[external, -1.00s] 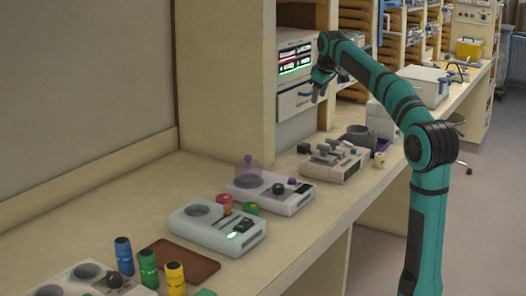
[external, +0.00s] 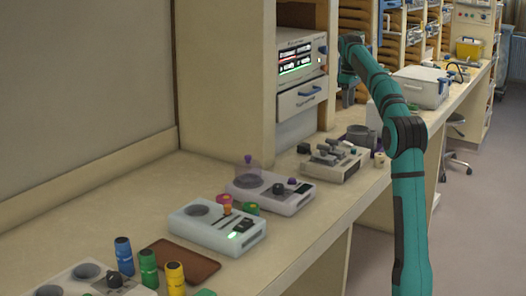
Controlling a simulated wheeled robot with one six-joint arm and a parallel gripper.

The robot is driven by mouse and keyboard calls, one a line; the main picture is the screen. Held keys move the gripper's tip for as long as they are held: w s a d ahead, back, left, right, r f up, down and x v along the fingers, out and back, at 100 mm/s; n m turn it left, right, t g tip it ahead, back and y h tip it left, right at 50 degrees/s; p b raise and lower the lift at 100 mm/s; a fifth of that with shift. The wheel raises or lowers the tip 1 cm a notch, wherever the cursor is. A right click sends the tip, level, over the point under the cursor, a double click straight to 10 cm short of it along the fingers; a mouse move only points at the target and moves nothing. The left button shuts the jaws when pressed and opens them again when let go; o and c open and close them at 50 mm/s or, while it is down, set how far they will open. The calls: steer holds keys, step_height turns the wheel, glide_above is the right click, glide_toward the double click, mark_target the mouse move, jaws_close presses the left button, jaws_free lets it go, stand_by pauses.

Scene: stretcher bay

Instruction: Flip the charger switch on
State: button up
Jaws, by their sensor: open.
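A pale unit (external: 283,44) with lit red displays and a green strip sits in the tall bay above the bench. A small blue control shows at its right edge. Another pale device (external: 190,228) with a green light and a dark switch-like part (external: 242,225) sits on the near bench. I cannot tell which of these is the charger, or how its switch is set. My gripper (external: 347,102) points down, open and empty, to the right of the bay and apart from both devices. Its fingertips are small and dark in this view.
A grey lever device (external: 335,164), a dark cup (external: 361,137) and a white box (external: 421,88) stand along the bench. Colored cylinders (external: 148,268) and a brown mat (external: 183,262) are at the front.

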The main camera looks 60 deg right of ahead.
mark_target(346, 142)
step_height(346, 142, down, 15)
steer(key=shift+f, duration=0.15)
stand_by(0.4)
